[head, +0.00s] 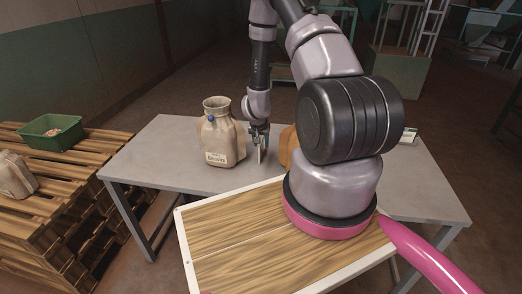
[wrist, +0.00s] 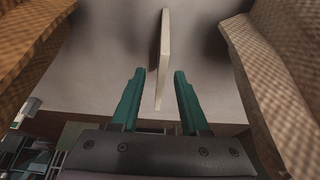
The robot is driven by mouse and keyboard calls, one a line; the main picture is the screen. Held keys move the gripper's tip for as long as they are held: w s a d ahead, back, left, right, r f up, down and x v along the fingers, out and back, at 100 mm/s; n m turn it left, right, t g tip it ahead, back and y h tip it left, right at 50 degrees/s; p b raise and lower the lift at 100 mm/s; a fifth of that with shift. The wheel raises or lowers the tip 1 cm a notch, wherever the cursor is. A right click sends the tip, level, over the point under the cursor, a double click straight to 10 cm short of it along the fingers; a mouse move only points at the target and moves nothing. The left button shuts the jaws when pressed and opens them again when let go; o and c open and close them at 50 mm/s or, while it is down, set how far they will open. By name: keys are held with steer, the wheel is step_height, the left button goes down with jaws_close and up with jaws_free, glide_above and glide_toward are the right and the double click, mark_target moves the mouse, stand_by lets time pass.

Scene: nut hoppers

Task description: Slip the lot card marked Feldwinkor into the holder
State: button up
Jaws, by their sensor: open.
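A thin upright card (head: 262,152) stands on the grey table just right of the cream sack (head: 222,138); any name on it is unreadable. In the wrist view the card (wrist: 163,55) is nearly edge-on. My gripper (head: 259,131) points down at the card. Its teal fingers (wrist: 159,74) are open, one on each side of the card's near end, with gaps showing on both sides. The cream sack has a white label low on its front, with lettering too small to read, and a blue spot near its neck. I cannot make out the holder for certain.
A brown sack (head: 287,146) stands right of the card, partly behind my arm. A green-and-white item (head: 408,135) lies at the table's right. Wooden pallets (head: 60,195) at left bear a green bin (head: 50,132) and another sack (head: 14,176). The table's (head: 150,165) left end is clear.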

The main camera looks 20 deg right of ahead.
jaws_close()
stand_by(0.3)
